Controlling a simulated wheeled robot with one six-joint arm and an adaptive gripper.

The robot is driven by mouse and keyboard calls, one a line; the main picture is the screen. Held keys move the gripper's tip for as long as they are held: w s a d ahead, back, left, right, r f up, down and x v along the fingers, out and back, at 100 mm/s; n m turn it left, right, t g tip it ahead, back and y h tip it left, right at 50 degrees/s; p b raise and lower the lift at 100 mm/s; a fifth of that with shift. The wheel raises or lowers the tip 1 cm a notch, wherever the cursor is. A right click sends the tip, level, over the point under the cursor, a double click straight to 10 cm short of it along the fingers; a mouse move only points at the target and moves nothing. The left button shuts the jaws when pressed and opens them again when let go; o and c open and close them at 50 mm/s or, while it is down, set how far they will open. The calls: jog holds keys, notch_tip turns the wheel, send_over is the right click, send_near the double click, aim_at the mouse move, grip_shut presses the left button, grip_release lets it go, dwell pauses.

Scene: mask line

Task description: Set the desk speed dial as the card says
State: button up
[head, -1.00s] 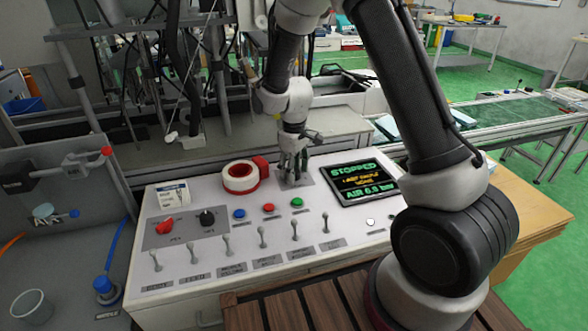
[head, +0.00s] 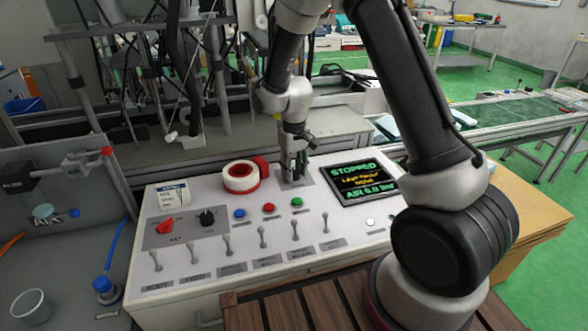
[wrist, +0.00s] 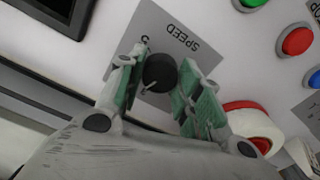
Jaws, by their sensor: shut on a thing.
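The speed dial is a black round knob (wrist: 160,72) with a pale pointer line, on a grey plate (wrist: 178,32) marked SPEED, seen in the wrist view. A "5" shows on the plate beside the knob. My gripper (wrist: 158,80) has its green-padded fingers on either side of the knob and is shut on it. In the head view my gripper (head: 294,168) points down at the desk behind the green button, and its fingers hide the knob. A small white card (head: 173,194) stands at the desk's left; its print is too small to read.
Blue, red and green buttons (head: 297,202) and several toggle levers (head: 295,226) are in front. A screen (head: 357,183) reading STOPPED and AIR 6.0 bar is to the right.

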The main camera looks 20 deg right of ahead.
jog(key=m, duration=0.4)
jog(key=shift+m, duration=0.3)
jog(key=m, duration=1)
jog(key=shift+m, duration=0.4)
jog(key=m, duration=0.4)
jog(key=shift+m, duration=0.3)
jog(key=o, duration=1)
jog(key=shift+o, duration=0.2)
jog(key=shift+r, duration=0.1)
